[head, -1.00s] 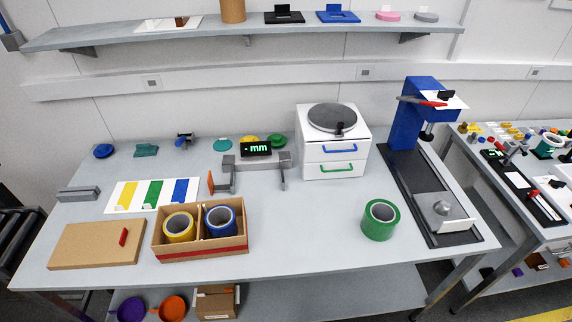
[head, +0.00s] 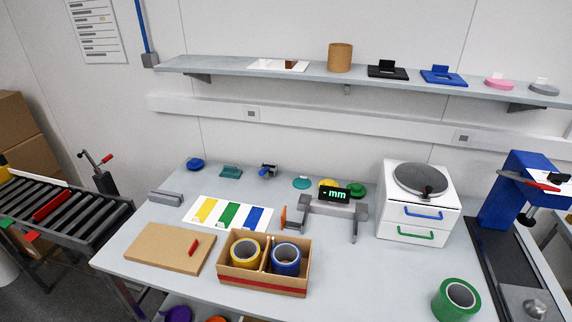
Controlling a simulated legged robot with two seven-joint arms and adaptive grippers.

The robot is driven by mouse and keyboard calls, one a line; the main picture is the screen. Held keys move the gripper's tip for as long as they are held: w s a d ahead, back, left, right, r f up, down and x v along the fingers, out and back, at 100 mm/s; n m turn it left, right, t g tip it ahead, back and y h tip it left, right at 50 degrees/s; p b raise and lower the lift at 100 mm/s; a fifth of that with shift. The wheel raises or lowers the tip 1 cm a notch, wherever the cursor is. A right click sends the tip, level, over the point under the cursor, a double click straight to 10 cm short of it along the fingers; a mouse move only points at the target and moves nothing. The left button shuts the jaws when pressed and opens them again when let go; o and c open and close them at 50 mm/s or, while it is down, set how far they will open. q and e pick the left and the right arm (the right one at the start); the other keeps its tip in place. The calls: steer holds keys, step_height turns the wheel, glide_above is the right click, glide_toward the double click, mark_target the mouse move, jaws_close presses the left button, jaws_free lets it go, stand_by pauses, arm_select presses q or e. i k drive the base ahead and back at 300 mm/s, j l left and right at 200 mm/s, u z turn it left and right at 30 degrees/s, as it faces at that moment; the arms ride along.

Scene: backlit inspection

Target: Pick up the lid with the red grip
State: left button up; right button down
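The lid (head: 157,249) is a flat tan cardboard rectangle lying on the table at its front left. Its small red grip (head: 194,246) stands up near the lid's right edge. Just right of the lid is an open cardboard box (head: 264,285) with a red stripe, holding a yellow tape roll (head: 245,251) and a blue tape roll (head: 286,259) in separate compartments. Neither of my grippers shows in the head view.
The grey table (head: 365,283) has clear room right of the box, up to a green tape roll (head: 456,299). A colour card (head: 229,214) and a grey bar (head: 166,197) lie behind the lid. A measuring device (head: 335,207) stands behind the box. A roller conveyor (head: 60,215) is at left.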

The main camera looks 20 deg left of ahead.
mark_target(185, 251)
steer(key=u, duration=1.7)
